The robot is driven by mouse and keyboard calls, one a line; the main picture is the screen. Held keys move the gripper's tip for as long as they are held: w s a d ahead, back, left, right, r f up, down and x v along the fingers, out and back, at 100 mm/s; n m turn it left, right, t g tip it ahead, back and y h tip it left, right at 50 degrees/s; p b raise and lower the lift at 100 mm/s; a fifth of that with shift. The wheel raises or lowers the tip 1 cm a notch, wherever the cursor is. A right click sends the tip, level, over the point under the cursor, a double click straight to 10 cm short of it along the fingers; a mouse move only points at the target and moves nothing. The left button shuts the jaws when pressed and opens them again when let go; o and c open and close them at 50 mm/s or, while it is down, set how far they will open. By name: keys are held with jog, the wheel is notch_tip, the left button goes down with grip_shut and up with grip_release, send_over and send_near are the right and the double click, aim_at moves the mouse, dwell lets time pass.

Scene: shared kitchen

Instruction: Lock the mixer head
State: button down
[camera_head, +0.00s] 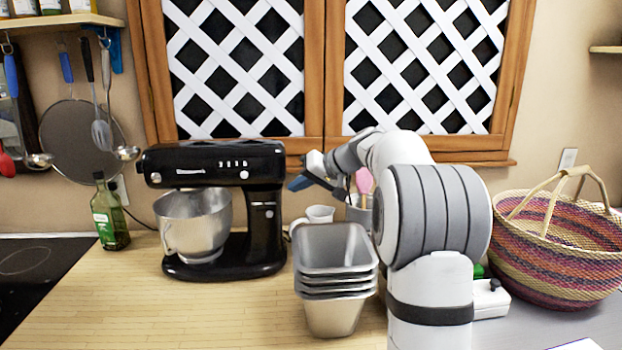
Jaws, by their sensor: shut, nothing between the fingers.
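The black stand mixer (262,215) stands on the wooden counter at the left. Its mixer head (215,163) is level above a metal bowl (193,222). A small pale knob shows on the side of the head, and a small light-coloured control shows on the column below it; I cannot tell which is the lock. My gripper (296,184) is just right of the mixer's column, at about head height, and points left. Its blue fingers look closed with nothing in them. I cannot tell whether they touch the mixer.
Stacked metal loaf tins (335,260) stand right of the mixer, below my gripper. A white jug (319,214) and a utensil pot (360,212) are behind them. A green bottle (110,215) stands left. A woven basket (558,245) is at the right. The counter front left is clear.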

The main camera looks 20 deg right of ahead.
aim_at(270, 212)
jog(key=w+a+f, duration=0.1)
jog(key=a+f, duration=0.3)
jog(key=f, duration=0.1)
jog(key=shift+w+a+f+p, duration=0.15)
jog(key=shift+w+a+p, duration=0.05)
jog(key=shift+a+p, duration=0.15)
